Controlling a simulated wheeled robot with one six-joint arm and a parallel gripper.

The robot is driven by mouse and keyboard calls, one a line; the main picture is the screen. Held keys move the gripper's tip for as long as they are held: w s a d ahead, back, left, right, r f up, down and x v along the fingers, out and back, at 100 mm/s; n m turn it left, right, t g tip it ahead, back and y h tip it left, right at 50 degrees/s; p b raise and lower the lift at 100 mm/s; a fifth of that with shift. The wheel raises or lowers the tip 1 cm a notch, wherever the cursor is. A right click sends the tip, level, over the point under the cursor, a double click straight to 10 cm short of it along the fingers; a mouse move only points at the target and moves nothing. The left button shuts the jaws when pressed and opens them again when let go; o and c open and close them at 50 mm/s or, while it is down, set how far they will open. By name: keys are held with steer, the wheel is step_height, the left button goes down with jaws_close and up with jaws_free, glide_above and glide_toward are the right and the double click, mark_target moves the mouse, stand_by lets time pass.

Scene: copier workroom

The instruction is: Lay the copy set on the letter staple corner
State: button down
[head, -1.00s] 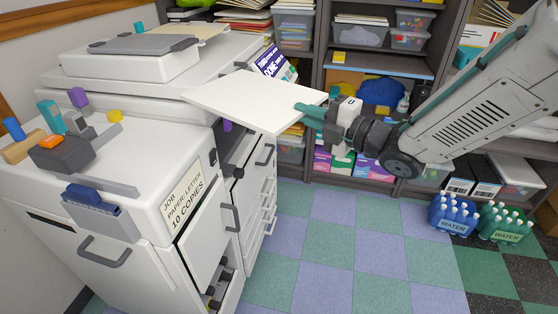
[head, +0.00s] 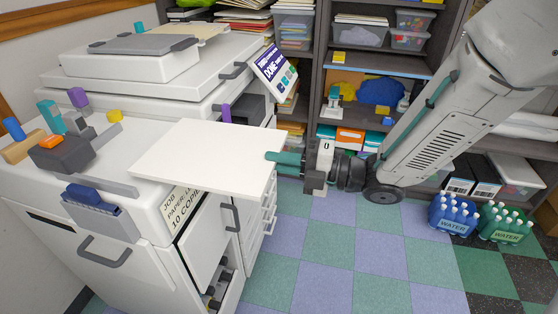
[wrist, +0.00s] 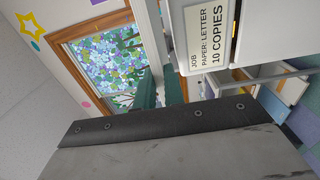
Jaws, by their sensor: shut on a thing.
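The copy set (head: 205,155) is a flat white stack in the head view. My gripper (head: 278,158), with teal fingertips, is shut on its right edge. The set is held about level, its left part over the right edge of the white counter and its right part over open drawers. I cannot tell how high it is above the counter. A dark grey block with an orange button (head: 50,141) sits on the counter, left of the set; a grey bar (head: 108,182) lies in front of it. I cannot tell which spot is the letter staple corner. A grey surface fills the lower wrist view.
The white counter (head: 30,190) also carries coloured pegs and a blue-topped piece (head: 82,194) at its front edge. A job label (head: 185,205) reading letter, 10 copies is partly covered by the set. The copier (head: 150,68) stands behind. Water packs (head: 453,217) stand on the floor at right.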

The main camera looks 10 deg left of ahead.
mark_target(214, 161)
steer(key=shift+d, duration=0.15)
steer(key=shift+w+a+f, duration=0.1)
steer(key=shift+a+f, duration=0.35)
steer(key=shift+a, duration=0.55)
steer(key=shift+w+a+f, duration=0.1)
steer(key=shift+a+f, duration=0.35)
steer(key=shift+a, duration=0.6)
steer(key=shift+a+f, duration=0.45)
steer(key=shift+a, duration=0.55)
steer(key=shift+w+a, duration=0.2)
steer(key=shift+a, duration=2.4)
steer(key=shift+w+a, duration=0.2)
steer(key=shift+a, duration=1.8)
steer(key=c, duration=1.4)
jaws_free()
